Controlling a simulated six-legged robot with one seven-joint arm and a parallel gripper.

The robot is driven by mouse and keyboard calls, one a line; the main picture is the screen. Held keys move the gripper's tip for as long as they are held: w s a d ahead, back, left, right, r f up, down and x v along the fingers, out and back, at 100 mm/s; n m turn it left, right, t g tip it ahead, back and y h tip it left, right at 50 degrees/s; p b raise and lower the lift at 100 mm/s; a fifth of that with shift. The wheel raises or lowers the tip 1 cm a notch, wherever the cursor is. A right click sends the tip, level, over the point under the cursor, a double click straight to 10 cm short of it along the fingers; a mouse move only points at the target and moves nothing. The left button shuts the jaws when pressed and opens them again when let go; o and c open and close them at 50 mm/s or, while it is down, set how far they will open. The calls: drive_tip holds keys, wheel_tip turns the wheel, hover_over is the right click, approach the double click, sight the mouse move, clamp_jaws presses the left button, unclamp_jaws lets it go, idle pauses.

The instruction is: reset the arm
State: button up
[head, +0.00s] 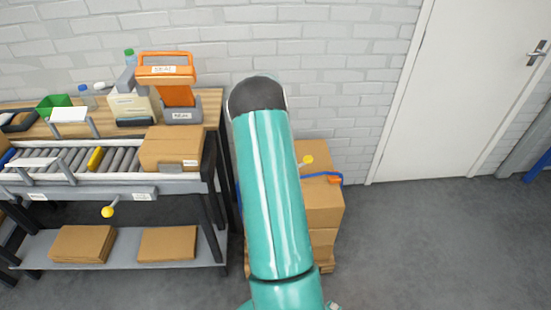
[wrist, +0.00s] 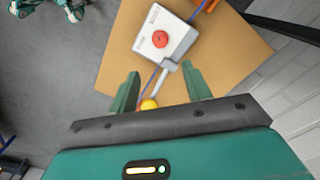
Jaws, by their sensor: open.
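My arm (head: 272,190) stretches forward in the head view, and its links hide the gripper there. In the wrist view my gripper (wrist: 160,71) has its two teal fingers spread apart. Between and below the fingers is a yellow ball (wrist: 149,104), close to the gripper's palm; whether it touches is unclear. A grey box with a red button (wrist: 160,39) lies on a cardboard box (wrist: 116,63) past the fingertips, with a grey stub pointing toward the gripper. In the head view a yellow knob (head: 307,159) shows just right of my arm, above the stacked cartons (head: 322,205).
A workbench with a roller conveyor (head: 115,160) and a carton (head: 172,146) stands at left; flat cardboard (head: 82,244) lies on its lower shelf. An orange-handled sealer (head: 168,75) stands behind. A white door (head: 455,90) and open grey floor (head: 440,240) lie at right.

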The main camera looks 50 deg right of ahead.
idle(0.6)
drive_tip(key=w+a+r+n+t, duration=0.3)
drive_tip(key=a+r+n, duration=0.6)
drive_tip(key=a+r, duration=1.65)
drive_tip(key=s+a+r+n+t, duration=0.1)
drive_tip(key=s+a+n, duration=0.4)
drive_tip(key=s+a, duration=0.3)
drive_tip(key=s+a+r+n+t, duration=0.1)
drive_tip(key=s+a+r+n, duration=0.1)
drive_tip(key=s+a+n, duration=0.3)
drive_tip(key=s+a, duration=0.4)
drive_tip(key=a, duration=0.6)
drive_tip(key=shift+s+a+r+t, duration=0.2)
drive_tip(key=shift+s+a+t, duration=0.05)
drive_tip(key=shift+a+t, duration=0.1)
